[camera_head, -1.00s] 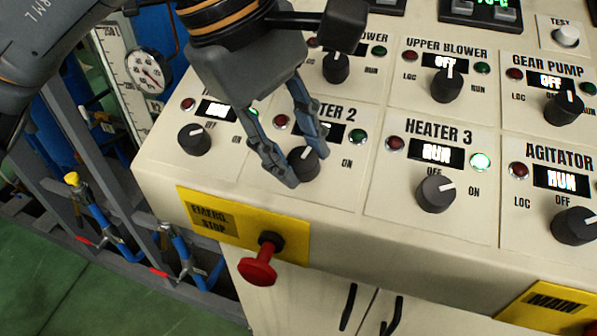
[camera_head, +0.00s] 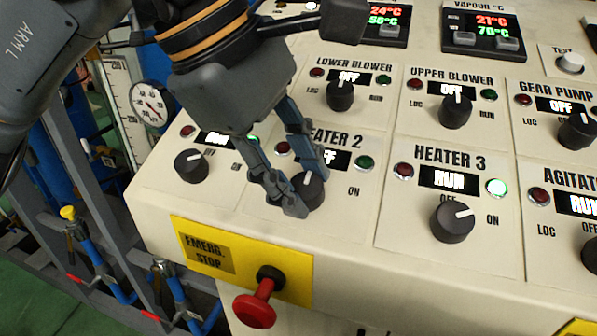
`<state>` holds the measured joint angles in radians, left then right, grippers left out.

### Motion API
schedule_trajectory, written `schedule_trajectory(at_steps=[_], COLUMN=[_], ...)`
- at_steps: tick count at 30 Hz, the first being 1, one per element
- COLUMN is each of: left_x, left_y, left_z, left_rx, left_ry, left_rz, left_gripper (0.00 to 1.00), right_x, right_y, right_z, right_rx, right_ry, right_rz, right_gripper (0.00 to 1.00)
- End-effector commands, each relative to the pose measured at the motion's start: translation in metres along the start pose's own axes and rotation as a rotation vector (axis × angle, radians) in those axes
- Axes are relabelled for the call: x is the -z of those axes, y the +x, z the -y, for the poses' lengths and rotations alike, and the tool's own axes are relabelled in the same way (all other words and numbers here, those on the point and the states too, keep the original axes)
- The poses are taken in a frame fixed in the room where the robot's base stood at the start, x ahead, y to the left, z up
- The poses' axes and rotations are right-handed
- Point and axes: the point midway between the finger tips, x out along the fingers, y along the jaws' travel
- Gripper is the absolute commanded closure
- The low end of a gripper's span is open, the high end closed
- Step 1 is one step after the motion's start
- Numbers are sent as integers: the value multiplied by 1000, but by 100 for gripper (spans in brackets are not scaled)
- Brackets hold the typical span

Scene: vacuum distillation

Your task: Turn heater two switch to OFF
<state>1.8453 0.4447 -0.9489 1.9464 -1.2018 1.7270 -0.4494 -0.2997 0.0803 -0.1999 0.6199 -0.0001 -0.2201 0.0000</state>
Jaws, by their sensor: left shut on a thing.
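The heater two switch (camera_head: 313,190) is a round black knob on the sloping cream panel, partly hidden by my left gripper. Its white mark points about upward, toward the heater two display (camera_head: 337,160). The display is partly covered, and an "F" shows at its right end. The green lamp (camera_head: 365,163) beside it is unlit. My left gripper (camera_head: 298,187) comes down from above, with one finger at the knob's left front and the other at its upper right, shut on the knob. My right gripper is out of view.
The heater 3 knob (camera_head: 453,222) is to the right, its display reading RUN with a lit green lamp. Another knob (camera_head: 191,166) is close on the left. A red emergency stop button (camera_head: 255,305) juts from the front edge below. Blower knobs are behind.

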Motion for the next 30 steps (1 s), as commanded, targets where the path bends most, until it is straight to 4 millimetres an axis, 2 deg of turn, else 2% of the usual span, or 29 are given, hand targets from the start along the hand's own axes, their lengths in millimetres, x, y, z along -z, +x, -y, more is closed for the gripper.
schedule_trajectory(at_steps=[2,3,5,6,17,20,30], left_x=[1,1,1,1,0,0,0], left_y=[0,0,0,0,-5,-18,-89], left_z=[0,0,0,0,0,-1,0], left_rx=[1,2,2,1,-1,-2,-2], left_ry=[-3,-3,-2,-2,-1,-3,-2], left_rz=[-3,-3,-2,-2,-1,-1,0], left_gripper=[99,60,47,45,45,45,45], right_x=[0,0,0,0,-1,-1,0], right_y=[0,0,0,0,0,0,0], right_z=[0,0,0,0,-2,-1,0], right_rx=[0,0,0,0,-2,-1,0], right_ry=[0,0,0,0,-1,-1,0], right_rz=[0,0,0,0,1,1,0], right_gripper=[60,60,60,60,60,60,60])
